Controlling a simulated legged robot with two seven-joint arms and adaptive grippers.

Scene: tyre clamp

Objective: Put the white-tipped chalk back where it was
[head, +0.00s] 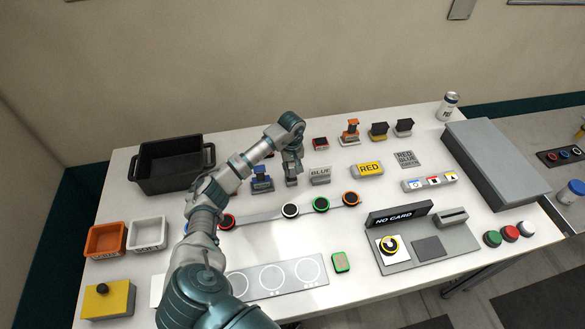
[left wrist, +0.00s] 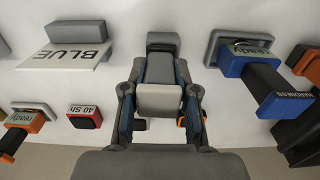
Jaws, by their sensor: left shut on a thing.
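My left gripper (head: 291,170) reaches down over the back middle of the white table (head: 210,255). It is shut on a grey block (left wrist: 160,68) with a pale end, between the fingers in the left wrist view. The gripper partly hides this block, and I cannot tell whether it touches the table. I cannot make out for certain which thing is the white-tipped chalk. A blue-and-black device (head: 262,182) stands just left of the gripper; it also shows in the left wrist view (left wrist: 250,70). My right gripper is not in view.
A BLUE sign (head: 320,175) stands just right of the gripper, near a yellow RED sign (head: 367,169). A black crate (head: 165,187) is at the back left. Several devices, including an orange one (head: 350,131), stand behind. A grey curved strip (head: 262,215) with round pads lies in front.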

